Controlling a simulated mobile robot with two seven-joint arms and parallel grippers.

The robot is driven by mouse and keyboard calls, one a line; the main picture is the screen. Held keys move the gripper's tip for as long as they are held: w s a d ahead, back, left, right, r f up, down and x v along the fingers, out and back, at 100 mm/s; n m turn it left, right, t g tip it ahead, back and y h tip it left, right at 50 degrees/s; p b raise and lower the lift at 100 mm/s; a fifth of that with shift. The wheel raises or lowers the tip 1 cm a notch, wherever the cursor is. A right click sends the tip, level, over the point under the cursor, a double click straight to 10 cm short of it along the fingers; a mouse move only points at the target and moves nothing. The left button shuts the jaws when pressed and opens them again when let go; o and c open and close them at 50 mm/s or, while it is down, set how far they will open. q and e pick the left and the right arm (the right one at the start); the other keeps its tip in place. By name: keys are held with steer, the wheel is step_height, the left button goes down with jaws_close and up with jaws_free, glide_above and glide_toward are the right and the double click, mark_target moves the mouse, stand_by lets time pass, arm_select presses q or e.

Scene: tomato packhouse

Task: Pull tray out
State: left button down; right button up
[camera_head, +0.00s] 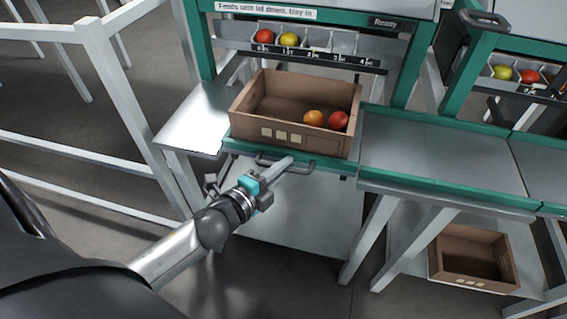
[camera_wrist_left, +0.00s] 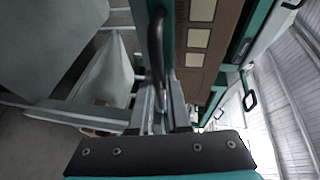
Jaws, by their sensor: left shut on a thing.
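The tray (camera_head: 236,146) has a teal front edge and a dark bar handle (camera_head: 304,166). A brown cardboard box (camera_head: 256,133) stands on it, holding an orange tomato and a red tomato. My left gripper (camera_head: 284,164) is shut on the handle, reaching it from the front and below. In the left wrist view the dark handle (camera_wrist_left: 156,40) runs between the fingers (camera_wrist_left: 160,110), with the box front (camera_wrist_left: 188,75) just beyond. The fingers partly cover the handle. My right gripper is not in view.
A metal side plate (camera_head: 190,118) lies left of the tray, and a grey counter (camera_head: 440,150) lies to the right. Behind is a chute rack (camera_head: 320,60) with tomatoes. An empty box (camera_head: 470,258) sits on a low shelf at right. White rails stand at left.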

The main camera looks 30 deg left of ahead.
arm_select(q)
steer(key=c, duration=1.2)
jaws_free()
steer(key=shift+o, duration=0.2)
steer(key=shift+s, duration=0.1)
steer(key=p+v, duration=0.2)
steer(key=v, duration=1.3)
steer(key=shift+p, duration=0.3)
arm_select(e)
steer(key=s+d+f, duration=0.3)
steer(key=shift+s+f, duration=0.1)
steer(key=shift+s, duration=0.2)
